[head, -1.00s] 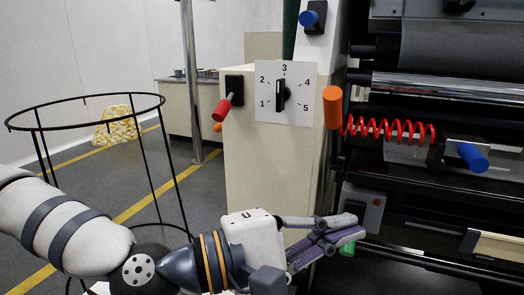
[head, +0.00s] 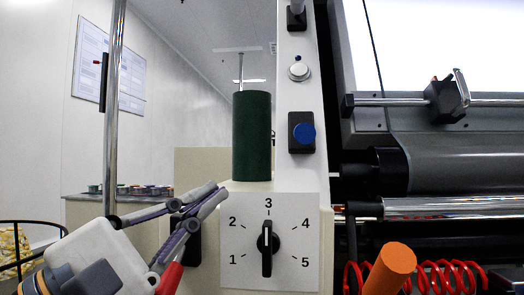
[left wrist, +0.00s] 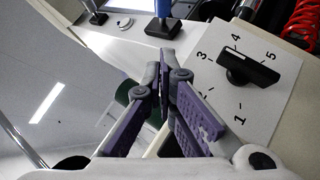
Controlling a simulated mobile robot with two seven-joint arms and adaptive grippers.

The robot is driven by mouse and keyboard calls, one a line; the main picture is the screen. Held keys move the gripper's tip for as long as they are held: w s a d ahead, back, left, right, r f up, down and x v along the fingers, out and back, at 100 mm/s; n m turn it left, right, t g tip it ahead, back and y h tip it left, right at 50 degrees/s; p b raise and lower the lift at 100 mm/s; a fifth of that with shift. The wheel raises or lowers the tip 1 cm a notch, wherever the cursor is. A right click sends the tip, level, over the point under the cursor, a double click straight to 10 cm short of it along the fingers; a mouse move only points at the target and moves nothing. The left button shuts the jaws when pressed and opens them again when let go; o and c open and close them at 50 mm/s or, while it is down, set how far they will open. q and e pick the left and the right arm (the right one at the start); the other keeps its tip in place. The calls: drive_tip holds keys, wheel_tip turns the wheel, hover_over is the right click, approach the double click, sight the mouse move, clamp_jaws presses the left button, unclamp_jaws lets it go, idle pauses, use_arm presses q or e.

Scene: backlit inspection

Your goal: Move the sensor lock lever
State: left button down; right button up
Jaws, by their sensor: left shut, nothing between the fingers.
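No lever is labelled as the sensor lock. At the upper right of the head view, a black block (head: 447,101) sits on a thin rail and carries a small upright silver lever (head: 461,86). A red-handled lever (head: 170,278) is partly hidden behind my left gripper (head: 220,192). My left gripper is shut and empty, in front of the left edge of the dial plate. The left wrist view shows its closed fingertips (left wrist: 165,62) beside the plate, with the black dial knob (left wrist: 248,68) to their right. My right gripper is not in view.
The dial plate (head: 232,275) is numbered 1 to 5, its knob near 3. A dark green cylinder (head: 252,137) stands above it. A blue button (head: 304,133) is on the white column. An orange handle (head: 390,270) and red coil (head: 440,275) are lower right. Rollers fill the right.

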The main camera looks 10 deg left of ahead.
sight(303, 133)
use_arm(q)
drive_tip(key=shift+w+d+r+p, duration=0.35)
drive_tip(key=shift+w+d+r, duration=0.45)
drive_tip(key=shift+d, duration=0.4)
drive_tip(key=shift+w+d+r+p, duration=0.35)
drive_tip(key=shift+w+d+r, duration=0.3)
drive_tip(key=shift+d+r, duration=0.5)
drive_tip(key=shift+w+d+r+p, duration=0.35)
drive_tip(key=shift+w+d+r, duration=0.4)
drive_tip(key=shift+d, duration=0.55)
